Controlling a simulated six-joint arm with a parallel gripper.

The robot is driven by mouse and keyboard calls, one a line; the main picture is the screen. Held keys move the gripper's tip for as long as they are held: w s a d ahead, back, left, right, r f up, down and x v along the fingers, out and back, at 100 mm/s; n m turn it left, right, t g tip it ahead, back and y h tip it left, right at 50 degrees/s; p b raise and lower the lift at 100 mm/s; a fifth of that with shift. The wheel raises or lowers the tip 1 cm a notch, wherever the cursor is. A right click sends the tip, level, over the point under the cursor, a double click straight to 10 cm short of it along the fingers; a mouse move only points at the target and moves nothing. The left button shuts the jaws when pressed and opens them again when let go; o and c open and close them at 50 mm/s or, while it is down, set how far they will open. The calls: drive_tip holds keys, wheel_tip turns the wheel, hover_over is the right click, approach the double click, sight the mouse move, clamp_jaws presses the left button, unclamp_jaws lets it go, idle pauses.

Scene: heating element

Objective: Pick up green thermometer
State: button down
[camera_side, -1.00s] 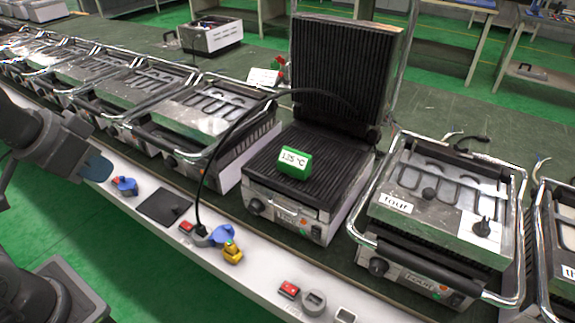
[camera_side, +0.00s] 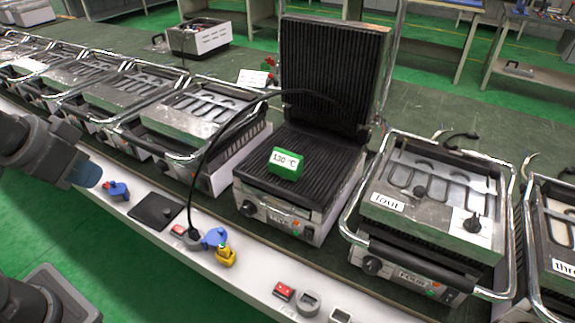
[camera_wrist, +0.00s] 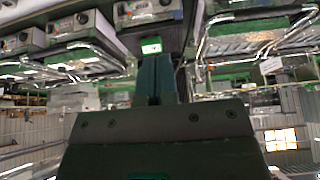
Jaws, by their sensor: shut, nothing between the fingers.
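The green thermometer (camera_side: 286,163) is a small block with a white display reading 130 °C. It sits on the ribbed lower plate of an open contact grill (camera_side: 318,160). My gripper (camera_side: 88,175) is at the far left, well apart from the thermometer, above the white front ledge. In the wrist view its two dark fingers (camera_wrist: 157,78) are together and empty. The thermometer (camera_wrist: 151,47) also shows there, just beyond the fingertips in the picture.
The grill's ribbed lid (camera_side: 333,75) stands upright behind the plate. Closed grills with metal handles stand on both sides, one labelled "four" (camera_side: 430,205). A black cable (camera_side: 205,155) arches left of the open grill. Blue and yellow plugs (camera_side: 226,256) rest on the white ledge (camera_side: 255,283).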

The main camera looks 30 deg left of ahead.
idle(0.3)
drive_tip(key=shift+c, duration=1.6)
unclamp_jaws()
